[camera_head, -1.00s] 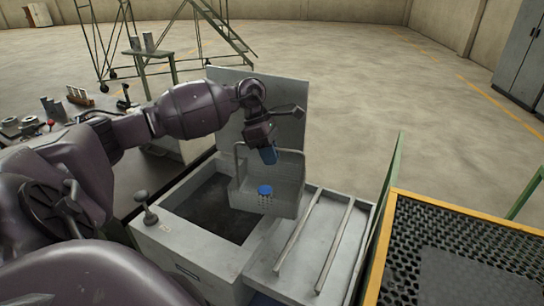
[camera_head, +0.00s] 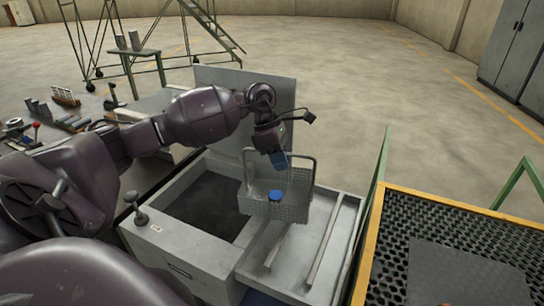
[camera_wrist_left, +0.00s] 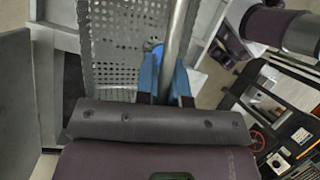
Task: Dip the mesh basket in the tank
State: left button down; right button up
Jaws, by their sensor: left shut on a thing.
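The grey mesh basket (camera_head: 290,209) hangs from my left gripper (camera_head: 279,162), with a small blue-topped part (camera_head: 275,196) inside it. In the left wrist view, the blue fingers of the left gripper (camera_wrist_left: 166,82) are shut on the basket's round handle bar (camera_wrist_left: 178,35), and the perforated basket wall (camera_wrist_left: 112,40) shows beside it. The grey tank (camera_head: 168,244) is open, with a dark interior. The basket is over the tank's right edge, beside the drain shelf; its exact height above is hard to judge. My right gripper is out of view.
The raised tank lid (camera_head: 230,82) stands behind the opening. A shelf with two rails (camera_head: 328,245) adjoins the tank on the right. A yellow-edged perforated table (camera_head: 455,235) and green posts stand farther right. A knobbed lever (camera_head: 135,205) is at the tank's left corner.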

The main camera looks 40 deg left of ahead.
pick_arm(q)
jog(key=w+d, duration=0.2)
jog(key=d, duration=0.8)
jog(key=shift+w+f+p, duration=0.3)
jog(key=shift+f+p, duration=0.1)
jog(key=shift+p, duration=0.05)
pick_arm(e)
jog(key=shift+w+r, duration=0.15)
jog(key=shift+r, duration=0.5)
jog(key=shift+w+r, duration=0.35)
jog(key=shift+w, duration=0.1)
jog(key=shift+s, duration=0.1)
